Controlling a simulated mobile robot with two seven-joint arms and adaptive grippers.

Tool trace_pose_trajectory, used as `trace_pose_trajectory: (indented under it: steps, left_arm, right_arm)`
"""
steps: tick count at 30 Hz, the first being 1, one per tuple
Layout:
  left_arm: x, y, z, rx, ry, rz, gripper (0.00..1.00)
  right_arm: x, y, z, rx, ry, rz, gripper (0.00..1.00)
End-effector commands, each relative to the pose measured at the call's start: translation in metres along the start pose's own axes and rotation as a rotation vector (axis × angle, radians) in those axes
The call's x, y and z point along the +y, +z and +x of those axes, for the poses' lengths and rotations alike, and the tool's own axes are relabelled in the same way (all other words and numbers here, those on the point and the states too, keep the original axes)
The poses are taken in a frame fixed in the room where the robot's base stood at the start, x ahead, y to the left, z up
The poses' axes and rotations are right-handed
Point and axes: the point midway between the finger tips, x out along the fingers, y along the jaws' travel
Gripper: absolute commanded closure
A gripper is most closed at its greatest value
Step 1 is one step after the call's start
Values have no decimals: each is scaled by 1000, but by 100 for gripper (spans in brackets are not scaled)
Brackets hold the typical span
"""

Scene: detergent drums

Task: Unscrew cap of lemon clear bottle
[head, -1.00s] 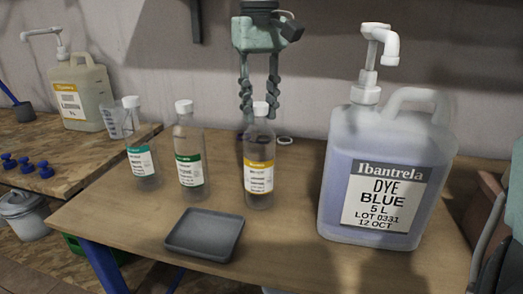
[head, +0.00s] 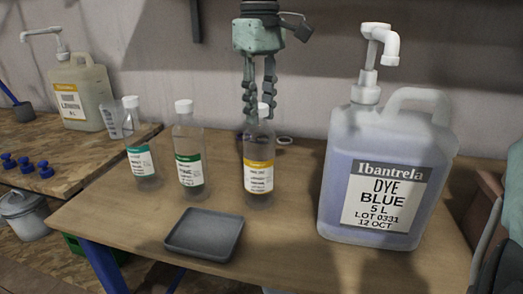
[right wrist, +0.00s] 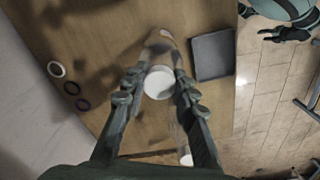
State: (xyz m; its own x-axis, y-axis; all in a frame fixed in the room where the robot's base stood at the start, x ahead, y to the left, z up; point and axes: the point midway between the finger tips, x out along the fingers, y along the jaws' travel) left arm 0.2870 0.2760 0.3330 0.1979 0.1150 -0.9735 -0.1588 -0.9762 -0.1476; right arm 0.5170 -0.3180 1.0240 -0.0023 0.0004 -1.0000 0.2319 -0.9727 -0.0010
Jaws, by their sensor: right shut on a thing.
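The clear bottle with a yellow label (head: 258,177) stands upright on the table, to the right of two similar clear bottles; its small print is unreadable. Its white cap (right wrist: 158,82) shows between the fingers in the right wrist view. My right gripper (head: 263,108) comes down from above, with its fingers shut on the cap's sides. In the head view the fingers partly hide the cap. My left gripper (right wrist: 286,34) is away from the bottle, at the upper right of the right wrist view; its finger opening is unclear.
Clear bottles with green (head: 189,170) and teal (head: 141,162) labels stand left. A grey tray (head: 204,235) lies in front. A large blue dye jug (head: 385,180) stands right. Rings (right wrist: 56,69) lie near the wall. A pump jug (head: 83,98) stands on the left table.

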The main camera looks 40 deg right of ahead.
Motion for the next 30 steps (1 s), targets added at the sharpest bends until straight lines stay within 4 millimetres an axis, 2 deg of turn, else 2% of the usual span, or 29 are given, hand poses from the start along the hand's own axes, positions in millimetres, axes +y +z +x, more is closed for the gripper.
trace_pose_trajectory:
  steps: [12,30]
  left_arm:
    - [-2,-12,-1,16,-3,-2,60]
    - [0,0,0,-1,0,0,60]
  right_arm:
    - [0,-1,-12,3,1,4,100]
    - [0,-1,-30,3,1,4,100]
